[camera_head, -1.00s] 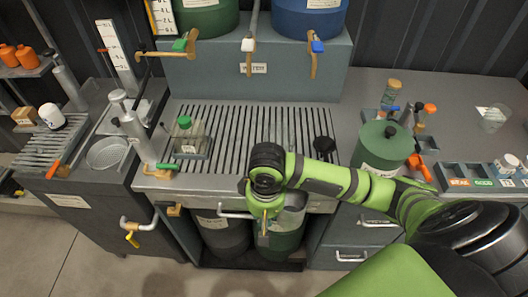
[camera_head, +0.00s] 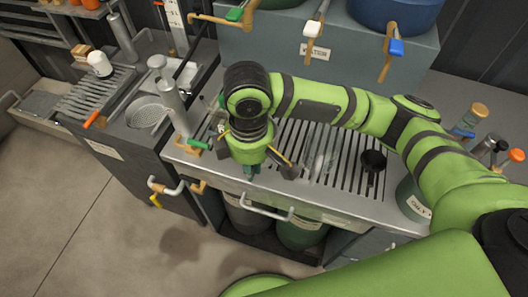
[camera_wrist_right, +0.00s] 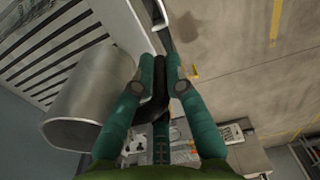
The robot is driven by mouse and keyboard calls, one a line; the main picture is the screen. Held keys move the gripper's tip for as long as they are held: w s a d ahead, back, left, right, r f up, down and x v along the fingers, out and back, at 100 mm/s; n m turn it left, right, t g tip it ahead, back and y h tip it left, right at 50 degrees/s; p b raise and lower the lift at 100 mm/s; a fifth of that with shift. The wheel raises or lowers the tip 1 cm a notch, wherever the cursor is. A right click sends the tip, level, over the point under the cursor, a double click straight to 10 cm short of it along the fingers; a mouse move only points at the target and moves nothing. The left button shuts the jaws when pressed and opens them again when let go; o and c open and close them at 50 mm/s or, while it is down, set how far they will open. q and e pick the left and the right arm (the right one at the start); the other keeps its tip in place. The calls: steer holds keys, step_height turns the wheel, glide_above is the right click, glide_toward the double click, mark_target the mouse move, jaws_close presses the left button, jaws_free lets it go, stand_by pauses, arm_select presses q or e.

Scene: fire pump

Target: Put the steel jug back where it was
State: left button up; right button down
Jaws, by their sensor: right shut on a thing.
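The steel jug (camera_wrist_right: 88,92) is a plain grey metal cylinder with a dark handle (camera_wrist_right: 157,100), at the left of the right wrist view. My right gripper (camera_wrist_right: 165,82) has its two teal fingers closed around that handle. In the head view my right gripper (camera_head: 251,170) points down over the front left part of the slatted steel counter (camera_head: 345,195), and I cannot make out the jug there behind the arm. In the wrist view the jug is beside slats, near the counter edge; I cannot tell whether it touches. My left gripper is not in view.
A small black pan-like thing (camera_head: 373,160) sits on the slats at right. A steel post with a green-handled tap (camera_head: 200,140) stands left of the gripper. Taps (camera_head: 390,50) hang over the counter's back. A front rail (camera_head: 265,211) runs along the counter; open floor lies before it.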

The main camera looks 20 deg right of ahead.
steer(key=w+d+f, duration=0.2)
steer(key=w, duration=0.1)
steer(key=w+d+f+p, duration=0.1)
steer(key=shift+w+d+f, duration=0.1)
steer(key=shift+w+d, duration=0.15)
steer(key=shift+w, duration=0.05)
steer(key=shift+w+d+f, duration=0.35)
steer(key=shift+w+f, duration=0.25)
steer(key=shift+f, duration=0.25)
step_height(320, 180, down, 3)
steer(key=shift+f+p, duration=0.1)
steer(key=shift+p, duration=0.45)
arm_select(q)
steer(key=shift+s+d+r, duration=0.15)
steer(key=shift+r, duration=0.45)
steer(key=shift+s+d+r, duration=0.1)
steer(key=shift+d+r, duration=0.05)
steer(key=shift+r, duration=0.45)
arm_select(e)
steer(key=shift+f, duration=0.25)
steer(key=c, duration=1.3)
jaws_free()
steer(key=shift+r, duration=0.1)
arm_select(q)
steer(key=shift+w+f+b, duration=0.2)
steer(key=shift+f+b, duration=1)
arm_select(e)
step_height(320, 180, up, 12)
steer(key=shift+w+d+r, duration=0.1)
steer(key=shift+r, duration=0.05)
